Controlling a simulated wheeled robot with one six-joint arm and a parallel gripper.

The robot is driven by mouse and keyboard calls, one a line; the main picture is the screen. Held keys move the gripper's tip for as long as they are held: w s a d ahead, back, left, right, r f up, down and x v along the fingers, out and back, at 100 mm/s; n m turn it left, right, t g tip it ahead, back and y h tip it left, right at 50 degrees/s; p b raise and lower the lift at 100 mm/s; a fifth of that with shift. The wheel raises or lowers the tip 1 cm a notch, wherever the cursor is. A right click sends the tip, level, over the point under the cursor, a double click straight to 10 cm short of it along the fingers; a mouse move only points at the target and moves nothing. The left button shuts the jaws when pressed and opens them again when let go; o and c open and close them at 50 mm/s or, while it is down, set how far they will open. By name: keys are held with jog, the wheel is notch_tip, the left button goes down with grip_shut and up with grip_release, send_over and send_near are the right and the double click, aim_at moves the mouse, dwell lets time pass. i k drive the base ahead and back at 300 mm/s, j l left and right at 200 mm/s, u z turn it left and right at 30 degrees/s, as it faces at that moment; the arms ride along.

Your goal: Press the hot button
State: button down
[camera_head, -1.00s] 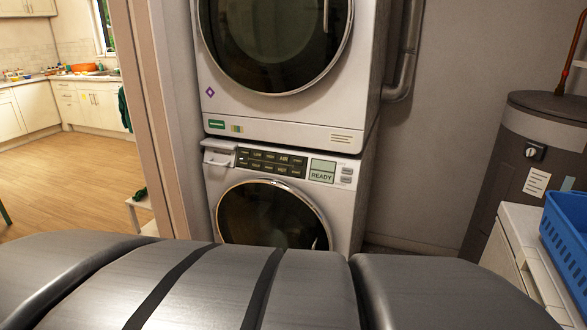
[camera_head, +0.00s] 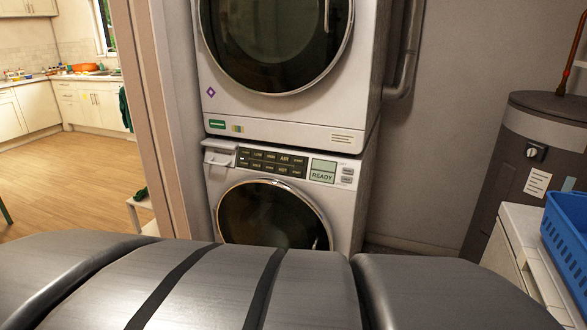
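The lower washer (camera_head: 338,209) stands under a second stacked machine (camera_head: 300,123). Its dark control panel (camera_head: 271,162) carries two rows of small labelled buttons. The hot button (camera_head: 282,170) appears to be in the lower row, right of the middle; its lettering is very small. A display (camera_head: 322,171) right of the panel reads READY. Smooth grey surfaces, which look like part of my own arm or body, fill the bottom of the view. My gripper's fingers do not show, and nothing of mine touches the panel.
A door frame (camera_head: 150,120) stands left of the machines, with a kitchen beyond it. A dark cylindrical tank (camera_head: 515,165) stands at right. In front of it, a blue basket (camera_head: 568,235) sits on a white cabinet (camera_head: 520,250). The space directly before the panel looks clear.

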aim_at(281, 170)
jog(key=i+j+u, duration=0.2)
jog(key=i+u, duration=0.15)
jog(key=u, duration=0.15)
jog(key=i+j+u, duration=0.1)
jog(key=i+u, duration=0.35)
jog(key=k, duration=0.1)
